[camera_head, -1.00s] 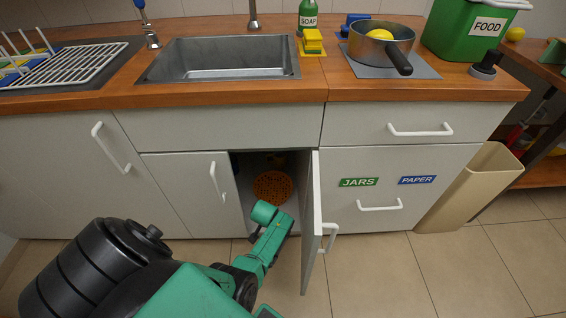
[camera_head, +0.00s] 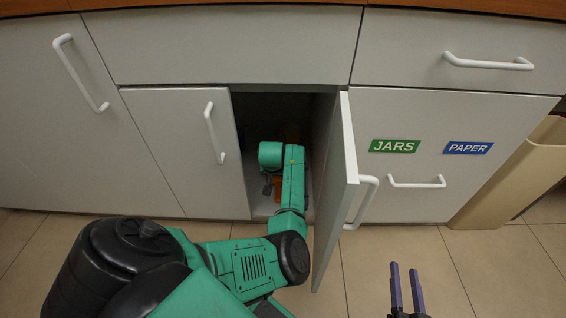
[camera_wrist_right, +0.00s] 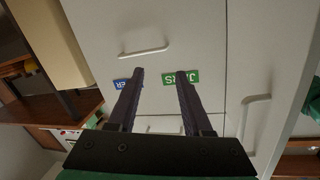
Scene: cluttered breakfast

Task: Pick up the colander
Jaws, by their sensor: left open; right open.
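The colander (camera_head: 278,190) is orange and stands inside the open lower cabinet. In the head view only a small patch of it shows; the rest is hidden behind my left arm. My left gripper (camera_head: 267,187) is inside the cabinet, close by the colander. It is small and dark in the shade, and it is open; I cannot tell whether it touches the colander. My right gripper (camera_head: 407,285) is open and empty in front of the drawers, low over the floor. Its two fingers also show in the right wrist view (camera_wrist_right: 160,76).
The open cabinet door (camera_head: 338,190) stands out just right of my left arm. Drawers with a JARS label (camera_head: 394,146) and a PAPER label (camera_head: 468,148) are further right. A beige bin (camera_head: 510,180) stands at the far right. The floor in front is clear.

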